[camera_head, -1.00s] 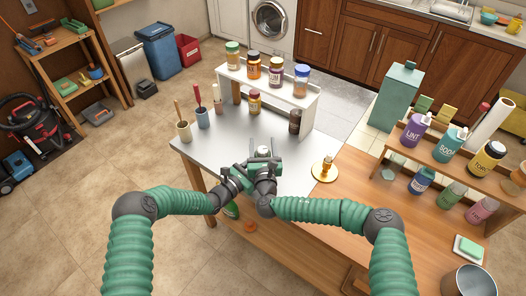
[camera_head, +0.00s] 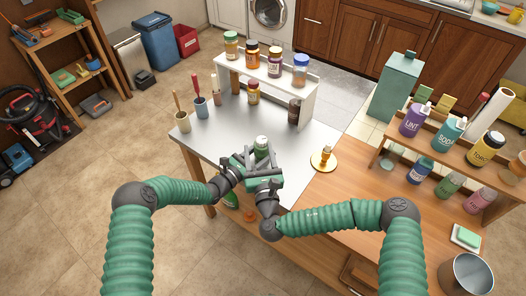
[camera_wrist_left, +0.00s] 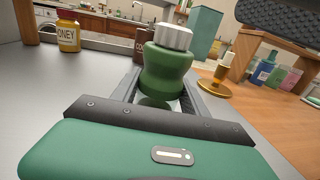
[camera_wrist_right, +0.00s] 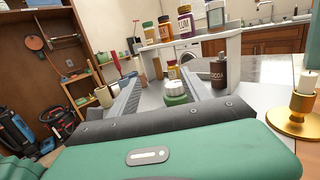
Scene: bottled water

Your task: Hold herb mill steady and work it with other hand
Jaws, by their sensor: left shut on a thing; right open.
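The herb mill (camera_head: 261,145) stands upright at the front of the grey metal tabletop, with a green body and a pale cap. In the left wrist view the mill (camera_wrist_left: 166,68) sits between the fingers of my left gripper (camera_head: 252,163), which is shut on its body. The cap is clear above those fingers. My right gripper (camera_head: 268,183) is open, on the near side of the mill. In the right wrist view the mill (camera_wrist_right: 176,92) shows beyond and between its spread fingers, with the lower body hidden.
A white shelf (camera_head: 268,76) with several jars stands behind. A honey jar (camera_head: 253,92) and a cocoa jar (camera_head: 294,111) are below it. A candle on a gold holder (camera_head: 323,160) stands to the right. Utensil cups (camera_head: 183,122) are at the left. The metal top between is clear.

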